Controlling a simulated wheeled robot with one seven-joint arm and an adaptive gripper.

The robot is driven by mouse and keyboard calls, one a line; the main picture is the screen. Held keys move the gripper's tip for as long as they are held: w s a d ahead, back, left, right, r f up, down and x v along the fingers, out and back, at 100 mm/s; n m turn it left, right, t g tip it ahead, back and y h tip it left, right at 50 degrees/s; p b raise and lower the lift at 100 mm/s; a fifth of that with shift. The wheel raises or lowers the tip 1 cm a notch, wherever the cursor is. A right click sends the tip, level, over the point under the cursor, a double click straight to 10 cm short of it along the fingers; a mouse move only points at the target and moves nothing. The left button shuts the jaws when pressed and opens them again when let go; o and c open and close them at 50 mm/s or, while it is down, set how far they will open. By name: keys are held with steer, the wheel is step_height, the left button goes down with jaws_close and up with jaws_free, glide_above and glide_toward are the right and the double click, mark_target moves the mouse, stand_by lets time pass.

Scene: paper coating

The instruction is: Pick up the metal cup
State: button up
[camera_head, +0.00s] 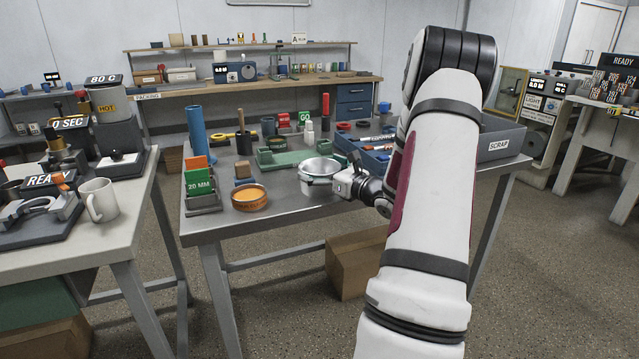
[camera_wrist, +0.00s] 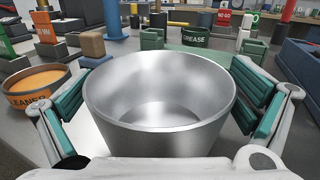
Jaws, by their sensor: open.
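The metal cup (camera_wrist: 160,130) is a shiny silver, round, open-topped vessel. It stands upright and looks empty in the wrist view. In the head view the metal cup (camera_head: 320,168) is near the front of the grey table. My gripper (camera_wrist: 160,108) is open, with one green-padded finger on each side of the cup. I cannot tell whether the pads touch its wall. In the head view my gripper (camera_head: 345,182) comes at the cup from the right, and its far finger is hidden.
An orange-filled cleaner tin (camera_head: 250,197) stands left of the cup. Behind are a green grease holder (camera_wrist: 196,37), a wooden block (camera_head: 243,169) and a blue tray (camera_head: 365,155). A green 20 MM stand (camera_head: 201,190) is at the table's left edge. A scrap bin (camera_head: 500,143) is at right.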

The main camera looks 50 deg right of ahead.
steer(key=c, duration=0.9)
steer(key=shift+r, duration=0.1)
